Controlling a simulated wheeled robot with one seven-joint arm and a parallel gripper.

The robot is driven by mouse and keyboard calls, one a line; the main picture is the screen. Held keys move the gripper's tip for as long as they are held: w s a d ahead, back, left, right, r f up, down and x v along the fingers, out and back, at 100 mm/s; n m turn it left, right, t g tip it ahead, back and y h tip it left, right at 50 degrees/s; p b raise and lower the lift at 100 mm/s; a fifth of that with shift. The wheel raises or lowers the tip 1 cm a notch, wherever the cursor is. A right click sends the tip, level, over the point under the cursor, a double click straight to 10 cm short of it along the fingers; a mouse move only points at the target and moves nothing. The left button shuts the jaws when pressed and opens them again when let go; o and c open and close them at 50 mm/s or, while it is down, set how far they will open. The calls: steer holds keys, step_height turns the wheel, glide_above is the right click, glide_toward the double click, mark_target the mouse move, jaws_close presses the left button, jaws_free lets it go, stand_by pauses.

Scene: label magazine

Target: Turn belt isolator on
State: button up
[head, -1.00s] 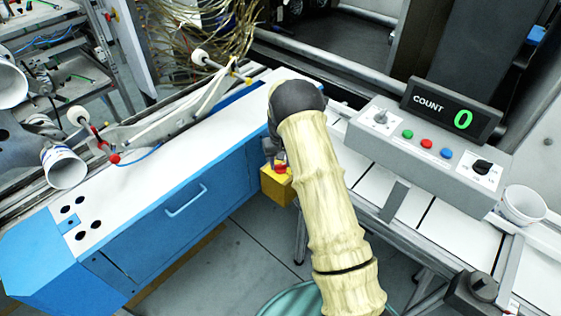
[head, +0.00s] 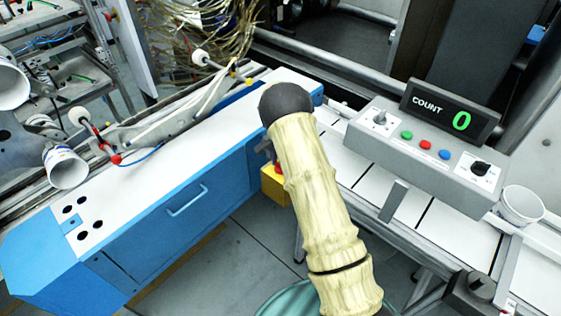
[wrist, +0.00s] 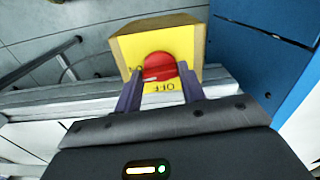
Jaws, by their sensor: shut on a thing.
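The belt isolator is a yellow box (wrist: 190,42) with a red round knob (wrist: 159,66) on its face, seen up close in the wrist view. Upside-down OFF lettering is on the near side of the knob, with smaller lettering at its left. My gripper (wrist: 160,82) is shut on the red knob, one dark finger on each side. The knob's exact pointer direction is hard to read. In the head view the yellow box (head: 271,186) shows beside the blue cabinet, partly hidden by my arm, and the fingers are mostly hidden.
A blue cabinet with a white top (head: 150,180) stands left of the box. A grey control panel (head: 425,160) with coloured buttons and a COUNT display (head: 450,112) reading 0 is on the right, beside a white cup (head: 520,205). Open floor lies below.

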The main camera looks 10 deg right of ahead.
steer(key=shift+w+r+m, duration=0.15)
steer(key=shift+m, duration=0.35)
steer(key=shift+d, duration=0.1)
steer(key=o, duration=1)
step_height(320, 180, up, 17)
steer(key=shift+r+b, duration=0.15)
steer(key=shift+b, duration=0.55)
